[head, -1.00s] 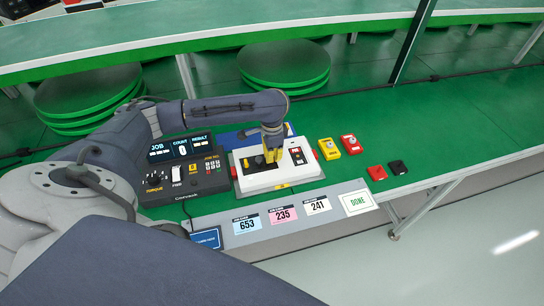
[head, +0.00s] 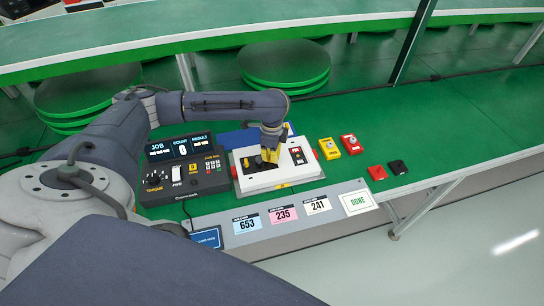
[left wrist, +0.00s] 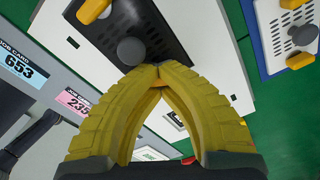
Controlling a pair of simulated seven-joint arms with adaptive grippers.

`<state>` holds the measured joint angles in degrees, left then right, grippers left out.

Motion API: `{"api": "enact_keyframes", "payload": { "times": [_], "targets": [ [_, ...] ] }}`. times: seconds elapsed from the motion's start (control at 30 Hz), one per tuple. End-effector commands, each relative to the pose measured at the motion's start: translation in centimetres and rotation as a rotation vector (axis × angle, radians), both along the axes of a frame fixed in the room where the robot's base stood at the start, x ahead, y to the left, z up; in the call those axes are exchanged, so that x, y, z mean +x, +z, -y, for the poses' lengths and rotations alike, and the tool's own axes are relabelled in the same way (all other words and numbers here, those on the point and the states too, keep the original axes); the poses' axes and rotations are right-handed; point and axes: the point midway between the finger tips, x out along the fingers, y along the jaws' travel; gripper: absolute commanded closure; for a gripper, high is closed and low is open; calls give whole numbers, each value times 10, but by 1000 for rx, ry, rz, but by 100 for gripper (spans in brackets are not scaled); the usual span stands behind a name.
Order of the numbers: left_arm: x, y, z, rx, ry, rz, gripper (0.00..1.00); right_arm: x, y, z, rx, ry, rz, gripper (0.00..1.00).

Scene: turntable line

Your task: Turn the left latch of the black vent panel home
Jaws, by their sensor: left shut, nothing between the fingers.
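The black vent panel (head: 253,167) lies on top of a white unit (head: 276,181). In the left wrist view, the panel (left wrist: 160,22) shows at the top, with vent holes and a round grey knob (left wrist: 131,50). An orange latch (left wrist: 92,10) sits at its upper-left side, cut by the frame edge. My left gripper (head: 270,158) points down over the panel. In the left wrist view, its yellow fingers (left wrist: 159,72) meet at the tips, empty, close to the knob. I cannot tell whether they touch it. The fingers hide part of the panel. My right gripper is out of view.
A black control box (head: 185,178) stands left of the unit. Yellow (head: 329,149) and red (head: 377,173) pieces lie to its right. A blue tray with a white vented panel (left wrist: 290,35) lies beside the unit. The green table is clear further right.

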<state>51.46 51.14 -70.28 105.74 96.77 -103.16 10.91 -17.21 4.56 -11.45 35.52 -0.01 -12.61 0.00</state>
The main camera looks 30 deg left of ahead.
Motion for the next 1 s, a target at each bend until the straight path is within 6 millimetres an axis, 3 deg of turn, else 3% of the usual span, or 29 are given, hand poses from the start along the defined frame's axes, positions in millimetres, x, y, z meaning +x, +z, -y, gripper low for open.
{"api": "enact_keyframes", "payload": {
  "times": [0.77,1.0],
  "targets": [
    [0,0,1,-2,-99,1,100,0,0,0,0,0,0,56],
    [0,0,1,-2,-98,1,73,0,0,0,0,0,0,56]
  ]
}}
